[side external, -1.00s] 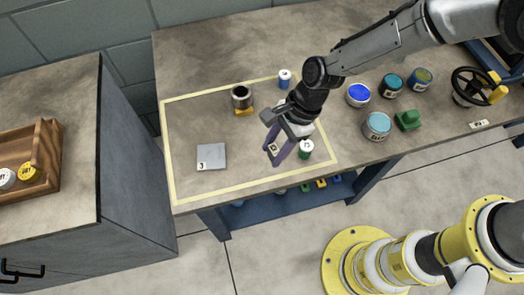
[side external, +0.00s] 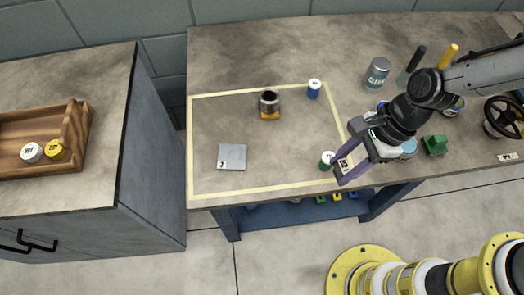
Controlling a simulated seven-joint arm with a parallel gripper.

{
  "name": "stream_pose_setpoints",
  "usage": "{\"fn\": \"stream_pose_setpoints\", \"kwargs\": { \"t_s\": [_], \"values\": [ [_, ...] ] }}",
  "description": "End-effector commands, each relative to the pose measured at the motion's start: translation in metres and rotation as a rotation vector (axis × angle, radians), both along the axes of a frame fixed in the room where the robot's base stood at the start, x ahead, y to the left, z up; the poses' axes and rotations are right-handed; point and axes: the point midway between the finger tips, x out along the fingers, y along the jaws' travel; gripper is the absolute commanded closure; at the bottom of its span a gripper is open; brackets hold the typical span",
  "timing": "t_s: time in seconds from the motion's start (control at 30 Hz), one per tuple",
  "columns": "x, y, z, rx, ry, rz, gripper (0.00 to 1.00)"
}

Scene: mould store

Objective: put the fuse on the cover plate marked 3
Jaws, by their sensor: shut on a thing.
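The cover plate (side external: 232,157) is a flat grey square with a 3 at its near left corner. It lies bare at the left of the yellow-outlined area on the bench. My gripper (side external: 345,166) is over the right border of that area, to the right of the plate. Its purple fingers are shut on a small block with a pale, dark-marked label, apparently the fuse (side external: 343,165). The fingers hide part of it, and its height above the bench is unclear.
A white-topped green cylinder (side external: 327,160) stands close left of my fingers. A dark can with an orange base (side external: 269,106) and a blue-white cylinder (side external: 314,89) stand behind. A green block (side external: 435,145) is at right.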

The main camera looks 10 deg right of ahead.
Motion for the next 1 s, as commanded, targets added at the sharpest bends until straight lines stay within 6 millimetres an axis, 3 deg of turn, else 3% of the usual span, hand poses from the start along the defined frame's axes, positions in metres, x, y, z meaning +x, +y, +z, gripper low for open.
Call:
{"fn": "stream_pose_setpoints", "kwargs": {
  "t_s": [0.2,0.37,0.57,0.93,1.0],
  "values": [
    [0.03,0.047,0.009,0.006,-0.011,-0.125,1.0],
    [0.033,0.076,0.007,0.009,-0.025,-0.11,1.0],
    [0.04,0.098,-0.007,0.003,-0.022,-0.087,1.0],
    [0.085,0.156,-0.04,0.004,-0.023,-0.088,1.0],
    [0.09,0.164,-0.054,0.003,-0.02,-0.09,1.0]
  ]
}}
